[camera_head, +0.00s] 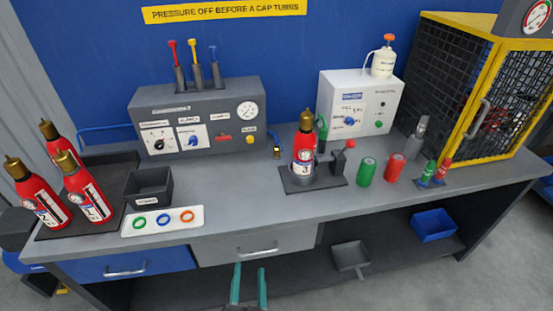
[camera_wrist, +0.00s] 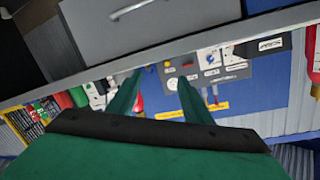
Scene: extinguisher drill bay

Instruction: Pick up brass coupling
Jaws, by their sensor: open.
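The brass coupling (camera_head: 277,152) appears as a small dark and brass-coloured piece on the bench top, just right of the grey control panel, at the end of a short blue hose. It is small in the picture. I cannot make it out in the wrist view. My gripper (camera_head: 249,287) is in front of the bench at the bottom of the head view, below the grey drawer and well away from the coupling. Its two green fingers are apart with nothing between them; they also show in the wrist view (camera_wrist: 156,88).
Right of the coupling, a red extinguisher (camera_head: 304,152) stands in a dark fixture (camera_head: 300,184) with a red-knobbed lever. The control panel (camera_head: 205,100) is to its left. The grey drawer (camera_head: 255,243) is above my gripper. Bare bench top (camera_head: 240,180) lies in front of the coupling.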

